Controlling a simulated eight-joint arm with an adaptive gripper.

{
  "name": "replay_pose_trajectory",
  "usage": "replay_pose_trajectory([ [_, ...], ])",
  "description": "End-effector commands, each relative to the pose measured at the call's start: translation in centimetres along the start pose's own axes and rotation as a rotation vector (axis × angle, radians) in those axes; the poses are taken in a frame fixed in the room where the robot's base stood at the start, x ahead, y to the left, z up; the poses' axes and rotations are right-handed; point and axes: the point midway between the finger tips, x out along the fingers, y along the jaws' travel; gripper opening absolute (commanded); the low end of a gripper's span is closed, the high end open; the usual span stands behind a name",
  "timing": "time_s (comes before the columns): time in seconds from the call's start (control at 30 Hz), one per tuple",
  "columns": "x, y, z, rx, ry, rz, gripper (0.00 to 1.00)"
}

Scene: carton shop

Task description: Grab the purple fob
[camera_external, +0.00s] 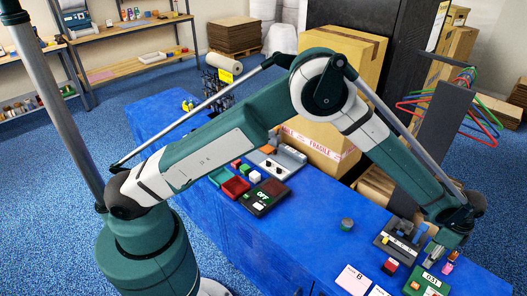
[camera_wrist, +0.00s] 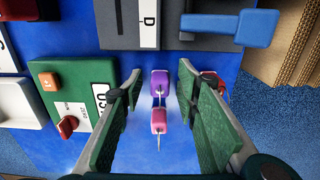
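The purple fob (camera_wrist: 160,80) lies on the blue table in the wrist view, between the tips of my gripper (camera_wrist: 160,76). A pink fob (camera_wrist: 158,121) with a thin metal pin or ring lies just below it in that view, also between the fingers. My gripper is open, with a green-padded finger on each side and blue table visible between each finger and the fobs.
A green box with an orange button and red knob (camera_wrist: 75,92) stands left of the fobs in the wrist view. A dark grey unit (camera_wrist: 125,25) and a blue lever (camera_wrist: 240,28) are above them. A red item is partly hidden behind the right finger. Cardboard is at upper right.

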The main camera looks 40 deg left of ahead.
Motion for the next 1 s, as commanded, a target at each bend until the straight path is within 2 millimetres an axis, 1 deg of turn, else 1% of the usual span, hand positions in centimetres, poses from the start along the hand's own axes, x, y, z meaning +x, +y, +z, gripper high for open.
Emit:
replay_pose_trajectory([
  [0.47, -0.03, 0.01, 0.01, 0.0, 0.0, 0.0, 0.32],
  [0.5, -0.03, 0.01, 0.01, 0.0, 0.0, 0.0, 0.29],
  [0.6, -0.03, 0.01, 0.01, 0.0, 0.0, 0.0, 0.16],
  [0.67, -0.03, 0.01, 0.01, 0.0, 0.0, 0.0, 0.09],
  [1.0, -0.08, 0.01, 0.02, 0.0, 0.0, 0.0, 0.09],
])
